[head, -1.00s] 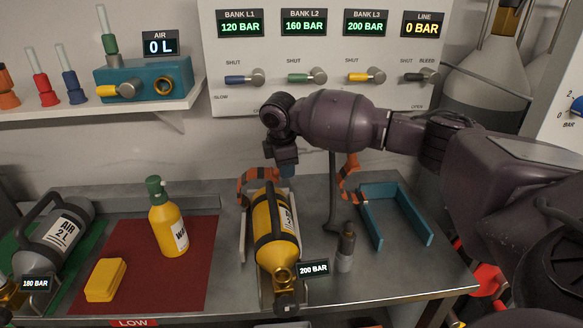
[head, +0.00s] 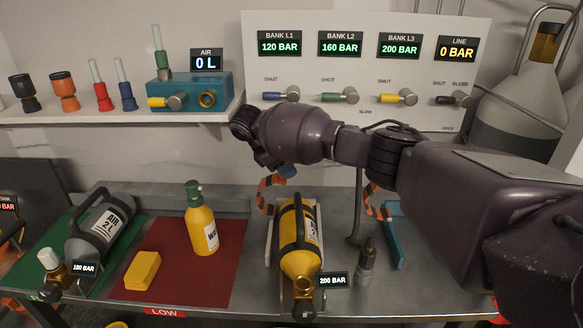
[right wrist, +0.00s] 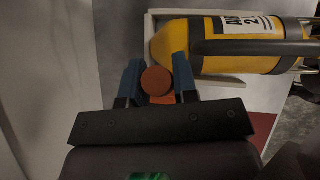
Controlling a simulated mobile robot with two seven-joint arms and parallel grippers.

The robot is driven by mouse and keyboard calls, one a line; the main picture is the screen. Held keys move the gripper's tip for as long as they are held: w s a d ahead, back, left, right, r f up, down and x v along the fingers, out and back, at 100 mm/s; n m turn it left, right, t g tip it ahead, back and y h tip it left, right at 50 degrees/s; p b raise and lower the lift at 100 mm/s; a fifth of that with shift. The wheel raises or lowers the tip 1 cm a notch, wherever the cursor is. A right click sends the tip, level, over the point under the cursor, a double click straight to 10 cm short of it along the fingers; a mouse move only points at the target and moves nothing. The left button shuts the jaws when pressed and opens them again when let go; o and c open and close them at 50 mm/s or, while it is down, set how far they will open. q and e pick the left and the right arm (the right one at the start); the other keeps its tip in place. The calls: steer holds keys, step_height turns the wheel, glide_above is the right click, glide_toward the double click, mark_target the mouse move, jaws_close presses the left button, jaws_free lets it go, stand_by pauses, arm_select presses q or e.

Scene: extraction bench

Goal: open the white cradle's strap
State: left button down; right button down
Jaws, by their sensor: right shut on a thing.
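The white cradle (head: 269,247) stands on the bench and holds a yellow cylinder (head: 299,258) lying in it. Its orange-and-black strap (head: 265,192) arches up at the cylinder's far end, left of the body. My right gripper (head: 287,171) is at the strap's upper end, behind the cylinder. In the right wrist view, its two blue fingers are shut on a round orange strap end (right wrist: 156,82), close to the cylinder's rounded bottom (right wrist: 172,45). The strap's lower part is mostly hidden there. My left gripper is not in view.
A blue cradle (head: 394,240), empty, stands to the right, partly behind my right arm, with a raised striped strap (head: 374,205). A small dark-topped bottle (head: 366,266) stands between the cradles. Left are a red mat (head: 222,272), yellow bottle (head: 202,232) and sponge (head: 143,270).

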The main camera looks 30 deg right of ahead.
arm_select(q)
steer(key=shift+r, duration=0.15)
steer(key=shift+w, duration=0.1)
arm_select(e)
steer(key=c, duration=0.9)
jaws_free()
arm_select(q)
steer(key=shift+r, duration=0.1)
arm_select(e)
steer(key=shift+r, duration=0.15)
arm_select(q)
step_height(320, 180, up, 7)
steer(key=p, duration=0.6)
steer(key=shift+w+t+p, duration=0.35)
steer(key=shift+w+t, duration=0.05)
arm_select(e)
steer(key=shift+r, duration=9.85)
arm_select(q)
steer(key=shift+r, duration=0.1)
